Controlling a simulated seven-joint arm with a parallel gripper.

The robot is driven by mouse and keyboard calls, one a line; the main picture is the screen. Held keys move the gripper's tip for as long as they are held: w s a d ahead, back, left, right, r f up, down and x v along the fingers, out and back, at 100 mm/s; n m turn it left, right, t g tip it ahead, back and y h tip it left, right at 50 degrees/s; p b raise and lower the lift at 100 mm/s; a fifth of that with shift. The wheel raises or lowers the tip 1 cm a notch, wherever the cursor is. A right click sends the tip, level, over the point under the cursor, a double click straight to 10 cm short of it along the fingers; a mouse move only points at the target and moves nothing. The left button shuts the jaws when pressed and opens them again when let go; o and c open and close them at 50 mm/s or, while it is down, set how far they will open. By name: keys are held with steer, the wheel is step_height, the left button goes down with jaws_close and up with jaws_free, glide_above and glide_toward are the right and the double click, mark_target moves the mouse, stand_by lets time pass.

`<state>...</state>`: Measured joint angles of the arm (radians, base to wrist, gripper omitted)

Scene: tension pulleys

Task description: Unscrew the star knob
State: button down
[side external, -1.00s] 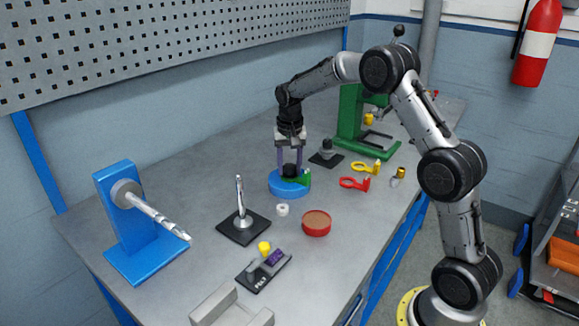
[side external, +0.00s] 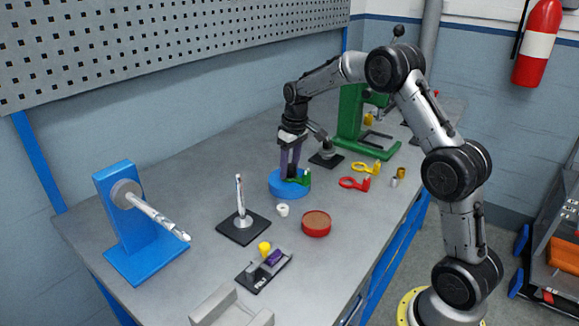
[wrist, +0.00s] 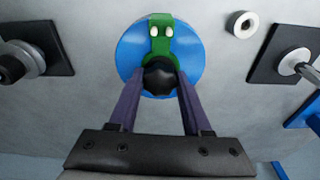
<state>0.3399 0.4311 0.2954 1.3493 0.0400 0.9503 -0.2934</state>
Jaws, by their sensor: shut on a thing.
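A black star knob (wrist: 158,76) sits on a green arm piece (wrist: 160,36) over a round blue base (side external: 277,186). The blue base also shows in the wrist view (wrist: 128,50). My gripper (wrist: 158,80) is shut on the star knob, with one purple finger on each side of it. In the side view my gripper (side external: 290,176) points down at the blue base, and its fingers hide most of the knob. Part of the green piece (side external: 304,177) shows to the right of the fingers.
A white ring (side external: 283,210) and a red round dish (side external: 316,224) lie in front of the base. A post on a black plate (side external: 243,226) stands to the left. Red (side external: 350,183) and yellow (side external: 366,167) pieces lie to the right. A green stand (side external: 350,125) is behind.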

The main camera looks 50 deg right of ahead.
steer(key=shift+c, duration=1.3)
jaws_free()
steer(key=m, duration=0.6)
steer(key=shift+h, duration=0.4)
steer(key=m, duration=0.5)
steer(key=shift+m+g, duration=0.3)
steer(key=shift+g, duration=0.1)
steer(key=m, duration=0.6)
steer(key=shift+g+h, duration=0.3)
steer(key=m, duration=0.5)
steer(key=shift+g, duration=0.3)
steer(key=shift+c, duration=0.3)
